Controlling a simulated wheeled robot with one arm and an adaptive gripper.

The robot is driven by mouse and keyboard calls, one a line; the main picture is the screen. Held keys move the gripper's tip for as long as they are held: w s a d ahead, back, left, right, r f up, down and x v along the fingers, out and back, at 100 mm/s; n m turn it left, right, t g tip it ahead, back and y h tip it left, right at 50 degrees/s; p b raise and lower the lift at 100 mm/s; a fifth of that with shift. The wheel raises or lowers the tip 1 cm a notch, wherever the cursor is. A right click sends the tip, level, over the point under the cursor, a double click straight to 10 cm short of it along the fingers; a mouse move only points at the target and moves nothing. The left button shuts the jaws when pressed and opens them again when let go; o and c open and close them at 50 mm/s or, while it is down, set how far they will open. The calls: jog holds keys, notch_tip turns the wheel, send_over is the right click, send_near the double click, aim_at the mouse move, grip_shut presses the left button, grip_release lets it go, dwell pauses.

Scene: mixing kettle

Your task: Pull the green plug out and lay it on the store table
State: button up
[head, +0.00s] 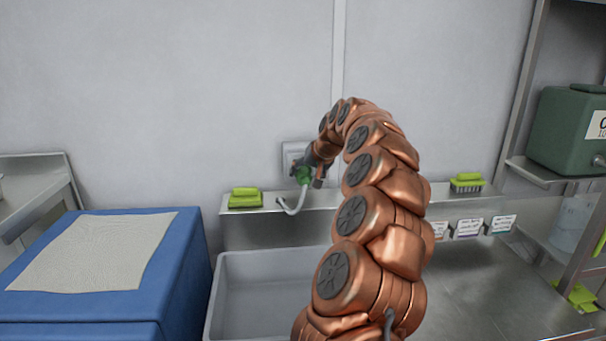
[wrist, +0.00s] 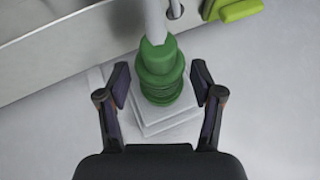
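The green plug (head: 303,175) is at the white wall socket (head: 291,154) above the metal ledge, with a grey cord hanging from it. In the wrist view the green plug (wrist: 160,72) stands against the square socket plate (wrist: 170,122), its cord running up out of view. My gripper (wrist: 160,82) is open, with one finger on each side of the plug and a gap showing on both sides. In the head view my gripper (head: 312,172) is at the plug, partly hidden by my arm. I cannot make out a store table for certain.
A green sponge (head: 245,197) lies on the ledge left of the plug, and a green brush (head: 467,183) lies to the right. A grey sink (head: 245,275) is below. A blue box (head: 185,275) with a cloth stands left. A green canister (head: 565,130) is on the right shelf.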

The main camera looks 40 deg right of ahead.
jog(key=c, duration=1)
jog(key=shift+f+b, duration=0.1)
jog(key=shift+b, duration=0.2)
jog(key=shift+s+a, duration=0.1)
jog(key=shift+s, duration=0.05)
jog(key=shift+s+b, duration=0.1)
jog(key=shift+b, duration=0.2)
jog(key=shift+s+a+b, duration=0.85)
jog(key=shift+s+b, duration=0.2)
jog(key=shift+s+a+b, duration=0.8)
jog(key=shift+s+b, duration=0.2)
jog(key=shift+b, duration=0.05)
jog(key=shift+s+a, duration=0.1)
